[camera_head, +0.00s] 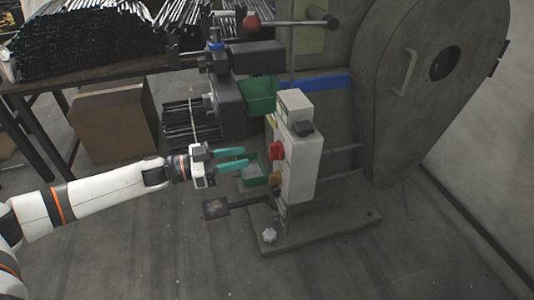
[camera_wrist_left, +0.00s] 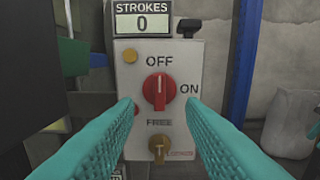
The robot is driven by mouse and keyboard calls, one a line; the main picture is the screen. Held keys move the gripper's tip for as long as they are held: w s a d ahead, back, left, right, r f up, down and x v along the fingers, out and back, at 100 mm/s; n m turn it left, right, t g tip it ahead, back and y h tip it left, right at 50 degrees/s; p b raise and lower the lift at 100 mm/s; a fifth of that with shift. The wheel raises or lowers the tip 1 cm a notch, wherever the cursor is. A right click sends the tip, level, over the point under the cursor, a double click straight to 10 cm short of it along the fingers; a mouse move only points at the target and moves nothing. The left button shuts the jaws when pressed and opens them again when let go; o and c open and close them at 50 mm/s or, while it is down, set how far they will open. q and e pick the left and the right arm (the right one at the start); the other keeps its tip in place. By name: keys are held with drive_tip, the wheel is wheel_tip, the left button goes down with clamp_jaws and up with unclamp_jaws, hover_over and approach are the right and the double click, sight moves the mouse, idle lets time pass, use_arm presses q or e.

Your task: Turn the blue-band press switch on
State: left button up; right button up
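The press with the blue band (camera_head: 315,82) stands at centre right in the head view. Its pale control box (camera_head: 303,165) carries a red rotary switch (camera_head: 277,150). In the left wrist view the red switch (camera_wrist_left: 158,91) sits mid-panel, its white mark upright towards OFF; ON is printed at its right. My left gripper (camera_head: 244,157) has teal fingers held apart, pointing at the box from the left. In the wrist view its fingertips (camera_wrist_left: 160,103) flank the switch on both sides, with nothing gripped; whether they touch the panel cannot be told. My right gripper is out of view.
A counter (camera_wrist_left: 142,23) reading 0 tops the panel. A yellow lamp (camera_wrist_left: 130,56) and a brass key switch (camera_wrist_left: 158,148) are nearby. A red-ball lever (camera_head: 252,21) is above.

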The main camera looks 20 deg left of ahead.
sight(270, 151)
use_arm(q)
drive_tip(key=x, duration=0.8)
drive_tip(key=shift+w+b, duration=0.15)
drive_tip(key=shift+b, duration=0.2)
clamp_jaws()
